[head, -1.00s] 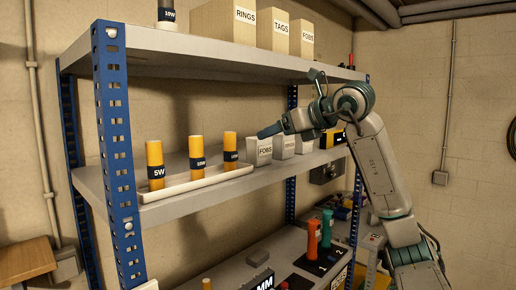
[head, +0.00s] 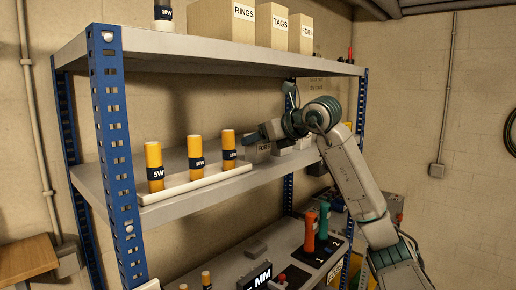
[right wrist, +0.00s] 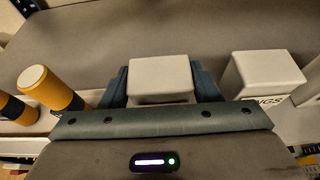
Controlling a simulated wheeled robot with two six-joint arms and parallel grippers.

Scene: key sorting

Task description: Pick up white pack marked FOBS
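The white pack marked FOBS (head: 263,150) stands on the middle shelf, right of the yellow cylinders, its label partly shaded. My right gripper (head: 252,138) reaches in from the right, at the pack's upper part. In the right wrist view the white pack (right wrist: 161,80) sits between the two dark fingers of my right gripper (right wrist: 161,88), one on each side. The fingers are spread around it with very little gap; firm contact cannot be made out. My left gripper is not in view.
Another white pack (right wrist: 262,75), its label ending in NGS, stands close to the right. Yellow cylinders (head: 196,155) stand in a white tray (head: 170,190) to the left. The upper shelf (head: 210,50) with tan boxes is overhead. A blue post (head: 112,130) stands at left.

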